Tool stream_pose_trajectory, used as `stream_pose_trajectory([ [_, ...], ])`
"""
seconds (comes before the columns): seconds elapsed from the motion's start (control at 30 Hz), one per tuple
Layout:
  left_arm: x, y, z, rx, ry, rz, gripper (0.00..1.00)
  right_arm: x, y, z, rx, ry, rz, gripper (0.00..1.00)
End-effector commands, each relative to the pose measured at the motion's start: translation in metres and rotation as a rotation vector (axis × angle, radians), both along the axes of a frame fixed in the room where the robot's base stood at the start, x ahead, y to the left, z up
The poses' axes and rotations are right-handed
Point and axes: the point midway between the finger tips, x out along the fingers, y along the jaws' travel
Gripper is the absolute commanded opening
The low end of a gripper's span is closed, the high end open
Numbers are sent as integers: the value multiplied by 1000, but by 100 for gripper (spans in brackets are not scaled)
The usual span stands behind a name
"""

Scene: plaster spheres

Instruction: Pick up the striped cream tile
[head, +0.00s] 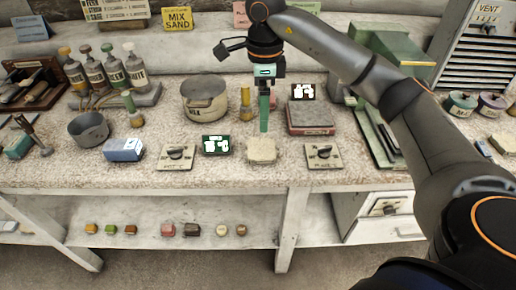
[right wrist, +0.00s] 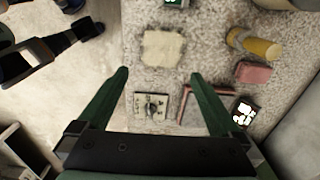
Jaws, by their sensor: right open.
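A cream tile (head: 262,149) lies flat on the speckled bench near its front edge, between a green-framed display and a switch plate. It also shows in the right wrist view (right wrist: 163,48), beyond my fingertips at the top centre; its stripes are too faint to make out. My right gripper (head: 264,128) points down above the bench, just behind the tile in the head view, apart from it. In the right wrist view its two green fingers (right wrist: 160,76) are spread wide with nothing between them.
The green-framed display (head: 216,145) is left of the tile, the switch plate (head: 323,155) right. A yellow cylinder (head: 246,104), a reddish box (head: 311,118) and a cream pot (head: 204,98) stand behind. Bare bench lies in front of the tile.

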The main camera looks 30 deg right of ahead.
Motion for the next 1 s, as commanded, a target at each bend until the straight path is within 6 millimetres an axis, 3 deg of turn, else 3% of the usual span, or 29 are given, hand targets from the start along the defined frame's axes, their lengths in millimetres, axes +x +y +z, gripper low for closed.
stream_pose_trajectory([
  [0.3,-4,-3,-4,-3,8,-6,50,-1,-2,-53,-10,4,-3,100],
  [0.57,-4,-3,-4,-4,10,-7,50,1,-1,-74,-8,2,-2,100],
  [0.83,-4,-3,-3,-3,7,-7,50,4,0,-113,-8,4,-2,100],
  [1.0,-3,-3,-4,-2,7,-6,50,4,0,-121,-8,0,-2,100],
])
